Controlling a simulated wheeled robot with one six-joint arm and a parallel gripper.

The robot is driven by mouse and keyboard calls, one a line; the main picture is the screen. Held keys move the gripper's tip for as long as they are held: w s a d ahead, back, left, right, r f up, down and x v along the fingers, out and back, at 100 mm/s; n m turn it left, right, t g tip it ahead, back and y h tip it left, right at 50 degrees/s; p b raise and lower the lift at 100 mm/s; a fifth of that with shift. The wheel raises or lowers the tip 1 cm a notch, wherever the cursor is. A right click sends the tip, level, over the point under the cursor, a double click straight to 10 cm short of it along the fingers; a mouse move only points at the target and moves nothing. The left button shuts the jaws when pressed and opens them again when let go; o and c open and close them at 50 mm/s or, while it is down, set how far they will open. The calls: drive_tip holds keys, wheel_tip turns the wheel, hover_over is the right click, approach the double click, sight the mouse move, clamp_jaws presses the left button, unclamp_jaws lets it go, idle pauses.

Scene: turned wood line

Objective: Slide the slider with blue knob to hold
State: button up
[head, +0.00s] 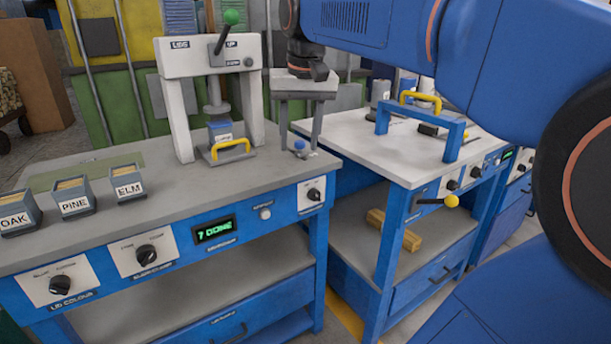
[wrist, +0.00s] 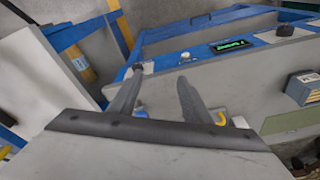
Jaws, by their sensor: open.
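The blue knob (head: 300,145) of the slider sits low on the grey bench top (head: 160,200), near its right end, beside the white press frame. My gripper (head: 300,147) points down over it, fingers spread and empty. In the head view the knob shows between the two fingertips. In the wrist view my gripper (wrist: 160,76) is also open, and a small blue knob (wrist: 140,112) shows between the fingers, close to the left one. I cannot tell whether a finger touches it. The slider's track and its position marks are too small to read.
A white press (head: 182,110) with a green-knobbed lever (head: 229,30) and a yellow handle (head: 231,149) stands left of my gripper. Bins (head: 75,203) labelled OAK, PINE and ELM sit further left. A second table (head: 370,150) stands right. A display (head: 214,230) reads "? DONE".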

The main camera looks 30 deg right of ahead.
drive_tip(key=s+a+f+n, duration=0.1)
drive_tip(key=s+a+f, duration=0.1)
drive_tip(key=s+f, duration=0.4)
drive_tip(key=shift+a+t, duration=0.25)
drive_tip(key=shift+t, duration=0.15)
